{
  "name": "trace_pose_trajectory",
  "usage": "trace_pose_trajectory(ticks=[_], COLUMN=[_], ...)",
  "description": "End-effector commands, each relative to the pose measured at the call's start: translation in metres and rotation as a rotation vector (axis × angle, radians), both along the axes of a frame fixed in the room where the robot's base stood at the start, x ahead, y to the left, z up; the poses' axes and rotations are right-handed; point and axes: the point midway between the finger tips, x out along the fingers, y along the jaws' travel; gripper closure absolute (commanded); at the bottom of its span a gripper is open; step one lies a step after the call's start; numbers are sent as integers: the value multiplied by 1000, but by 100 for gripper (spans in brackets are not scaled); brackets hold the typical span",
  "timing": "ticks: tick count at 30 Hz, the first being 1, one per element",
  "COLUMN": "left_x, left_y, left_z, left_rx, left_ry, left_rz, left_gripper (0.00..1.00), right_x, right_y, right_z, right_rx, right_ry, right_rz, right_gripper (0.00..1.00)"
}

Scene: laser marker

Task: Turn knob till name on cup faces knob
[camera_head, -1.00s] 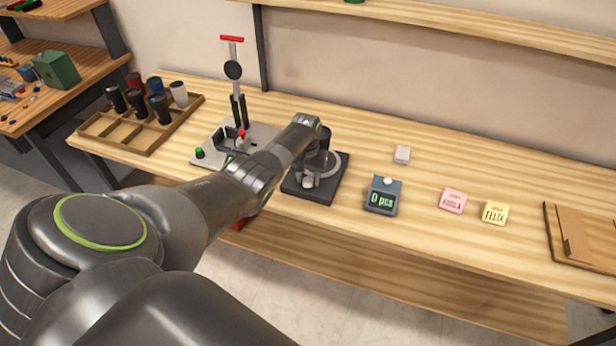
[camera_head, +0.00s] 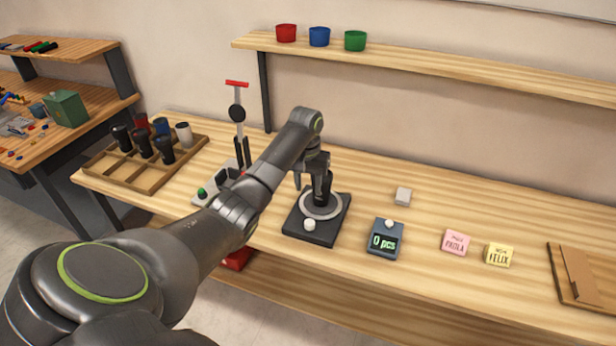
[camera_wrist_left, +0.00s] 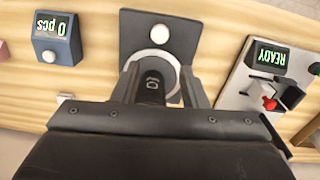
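The engraving fixture (camera_head: 292,226) is a dark square base on the bench with a grey round turntable (camera_head: 335,209). Its white knob (camera_head: 309,225) is at the front; it also shows at the top of the left wrist view (camera_wrist_left: 160,34). A black cup (camera_head: 323,188) stands on the turntable. In the left wrist view the cup (camera_wrist_left: 153,85) bears pale lettering, partly visible, on the side toward the knob. My left gripper (camera_head: 312,185) is around the cup, its fingers spread on either side with gaps visible. My right gripper is not in view.
A counter reading "0 pcs" (camera_head: 385,240) stands right of the fixture, with pink (camera_head: 455,242) and yellow (camera_head: 499,255) name notes beyond. A press-like device (camera_head: 238,140) stands to the left, near a wooden cup tray (camera_head: 125,180). A shelf (camera_head: 430,62) runs above.

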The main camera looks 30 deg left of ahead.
Motion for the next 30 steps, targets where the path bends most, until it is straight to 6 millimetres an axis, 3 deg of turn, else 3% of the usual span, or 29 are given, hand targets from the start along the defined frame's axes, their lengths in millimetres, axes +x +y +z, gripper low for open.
trace_pose_trajectory(ticks=[6, 12, 25, 30], left_x=[0, 0, 0, -16], left_y=[1, 1, 0, -5], left_z=[25, 30, 28, 3], left_rx=[0, 0, 0, 18], left_ry=[-1, 0, 0, -4], left_rz=[0, 0, -1, -34], left_gripper=[60, 60, 60, 60], right_x=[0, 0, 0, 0], right_y=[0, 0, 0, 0], right_z=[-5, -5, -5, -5], right_rx=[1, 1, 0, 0], right_ry=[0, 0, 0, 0], right_rz=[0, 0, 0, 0], right_gripper=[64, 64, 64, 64])
